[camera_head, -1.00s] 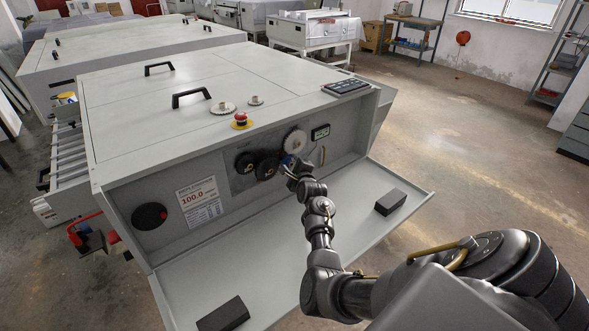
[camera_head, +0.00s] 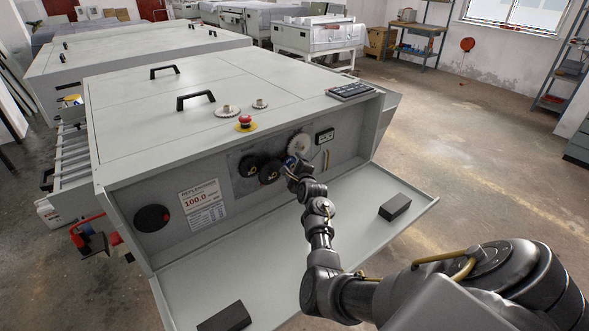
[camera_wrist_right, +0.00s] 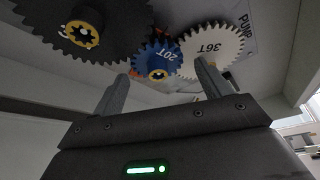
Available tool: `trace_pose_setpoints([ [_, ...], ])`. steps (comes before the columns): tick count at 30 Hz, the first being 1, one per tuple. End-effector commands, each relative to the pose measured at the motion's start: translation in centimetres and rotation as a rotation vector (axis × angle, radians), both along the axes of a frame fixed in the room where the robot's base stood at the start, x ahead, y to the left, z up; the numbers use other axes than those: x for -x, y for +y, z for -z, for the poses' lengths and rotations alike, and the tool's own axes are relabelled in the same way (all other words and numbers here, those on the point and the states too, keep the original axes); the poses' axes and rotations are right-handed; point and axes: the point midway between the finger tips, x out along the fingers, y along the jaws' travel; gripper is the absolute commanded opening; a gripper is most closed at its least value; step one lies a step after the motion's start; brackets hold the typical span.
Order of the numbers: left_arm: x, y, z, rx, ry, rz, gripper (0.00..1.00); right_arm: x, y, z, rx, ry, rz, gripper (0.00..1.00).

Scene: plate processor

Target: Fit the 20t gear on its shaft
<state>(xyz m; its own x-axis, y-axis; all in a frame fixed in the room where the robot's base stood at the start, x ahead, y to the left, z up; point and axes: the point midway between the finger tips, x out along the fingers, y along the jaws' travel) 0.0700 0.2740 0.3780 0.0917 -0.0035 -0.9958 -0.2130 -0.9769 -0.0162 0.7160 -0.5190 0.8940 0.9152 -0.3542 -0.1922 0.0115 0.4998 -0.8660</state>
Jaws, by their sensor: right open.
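The blue 20T gear (camera_wrist_right: 155,58) with its yellow hub sits between a large black gear (camera_wrist_right: 110,22) and the white 36T gear (camera_wrist_right: 212,50) in the right wrist view. Its teeth appear to meet or nearly meet theirs; the shaft and exact seating are hidden. My right gripper (camera_wrist_right: 163,85) is open, its two fingers apart just below the blue gear, with nothing seen gripped. In the head view my right gripper (camera_head: 291,168) is at the machine's front panel, below the white gear (camera_head: 299,144), and largely covers the blue gear. My left gripper is out of view.
The fold-down front panel (camera_head: 340,220) carries two black blocks, one at right (camera_head: 394,207) and one at front left (camera_head: 224,318). A black dial (camera_head: 151,218) is at the panel's left.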

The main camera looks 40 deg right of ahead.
Motion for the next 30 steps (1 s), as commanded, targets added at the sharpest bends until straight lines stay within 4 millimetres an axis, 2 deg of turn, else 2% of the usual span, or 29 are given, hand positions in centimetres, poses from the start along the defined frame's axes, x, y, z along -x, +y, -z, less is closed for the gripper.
trace_pose_setpoints([
  [8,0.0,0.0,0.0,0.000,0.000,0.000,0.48,0.9,0.4,-0.2,0.000,0.000,-0.001,0.77],
  [21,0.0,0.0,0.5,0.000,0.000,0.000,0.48,7.7,3.0,-1.5,0.001,0.001,0.001,0.77],
  [25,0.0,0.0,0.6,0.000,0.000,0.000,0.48,9.1,3.5,-1.8,0.000,0.000,0.000,0.77],
  [30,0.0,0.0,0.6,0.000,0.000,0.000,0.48,9.9,3.8,-2.1,0.001,0.000,0.000,0.77],
])
